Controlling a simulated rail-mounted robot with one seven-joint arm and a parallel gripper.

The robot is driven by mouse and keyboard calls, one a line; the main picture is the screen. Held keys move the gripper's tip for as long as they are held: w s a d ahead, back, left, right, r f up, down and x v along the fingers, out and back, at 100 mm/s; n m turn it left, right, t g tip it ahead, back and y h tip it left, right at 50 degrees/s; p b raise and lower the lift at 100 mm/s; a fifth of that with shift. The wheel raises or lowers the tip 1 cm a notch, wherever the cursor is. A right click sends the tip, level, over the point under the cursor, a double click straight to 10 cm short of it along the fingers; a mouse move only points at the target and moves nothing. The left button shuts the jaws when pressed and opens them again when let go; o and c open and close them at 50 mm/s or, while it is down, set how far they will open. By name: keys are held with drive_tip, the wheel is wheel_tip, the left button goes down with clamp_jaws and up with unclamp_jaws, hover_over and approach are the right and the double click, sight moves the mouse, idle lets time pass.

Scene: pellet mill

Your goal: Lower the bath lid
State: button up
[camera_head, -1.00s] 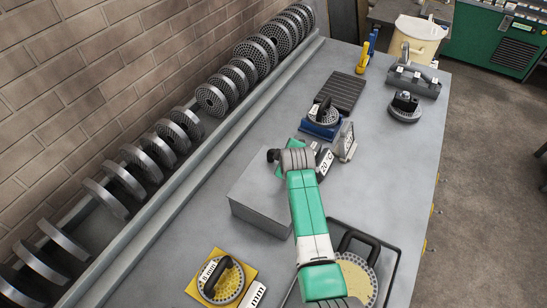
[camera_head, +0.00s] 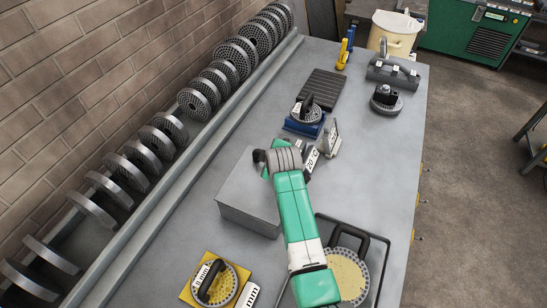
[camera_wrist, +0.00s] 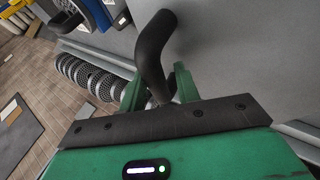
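The bath appears to be the grey box (camera_head: 250,205) on the bench, left of my arm in the head view. Its top looks flat; I cannot make out a raised lid there. My wrist is over its far right corner and hides part of it. In the wrist view a dark bent bar handle (camera_wrist: 152,48) comes down between the two green fingers of my gripper (camera_wrist: 160,88), before a broad grey surface. The handle passes between the fingers, but whether they press on it is unclear.
A 20 °C label (camera_head: 312,160) and an upright panel (camera_head: 332,140) stand just beyond my wrist. A blue stand with a disc (camera_head: 305,112) is farther back. A black-rimmed tray (camera_head: 383,262) lies right of my arm. A yellow plate (camera_head: 240,266) is at the front.

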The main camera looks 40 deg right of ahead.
drive_tip(key=shift+v, duration=2.5)
drive_tip(key=shift+s, duration=0.15)
drive_tip(key=s+d+r+p, duration=0.1)
drive_tip(key=s+r+p, duration=0.2)
drive_tip(key=r+p, duration=0.5)
drive_tip(key=shift+s+r+p, duration=0.15)
drive_tip(key=shift+r+p, duration=0.1)
drive_tip(key=shift+p, duration=0.1)
drive_tip(key=shift+o, duration=0.2)
drive_tip(key=shift+d, duration=0.1)
